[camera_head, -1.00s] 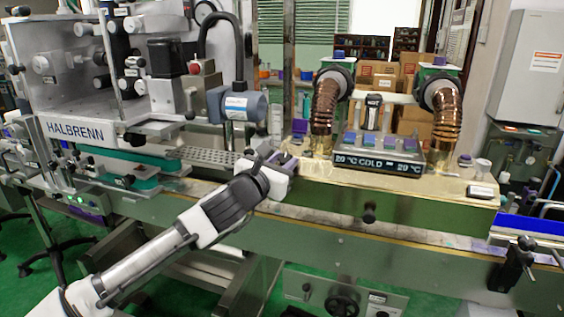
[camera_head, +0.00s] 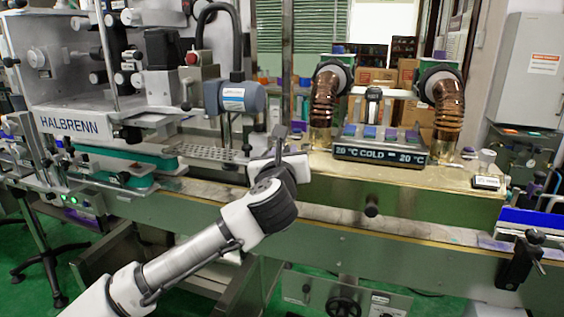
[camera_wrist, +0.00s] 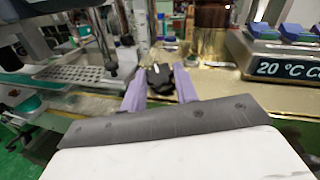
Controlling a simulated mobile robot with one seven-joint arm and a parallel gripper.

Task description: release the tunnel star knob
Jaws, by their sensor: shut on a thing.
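The star knob (camera_wrist: 161,78) is black and lobed, with a pale mark on top. It sits between the purple fingers of my gripper (camera_wrist: 160,88) in the wrist view, beside the brass end of the tunnel. My gripper is shut on it. In the head view my gripper (camera_head: 281,158) is at the left end of the heat tunnel (camera_head: 420,182), and its wrist hides the knob and fingertips. The tunnel has a brass top and a green front.
A display box reading 20 °C COLD (camera_head: 380,153) stands on the tunnel between two copper hoses (camera_head: 324,97). Another dark knob (camera_head: 371,209) sticks out of the front. The labelling machine (camera_head: 75,127) and a perforated plate (camera_head: 205,153) are at left.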

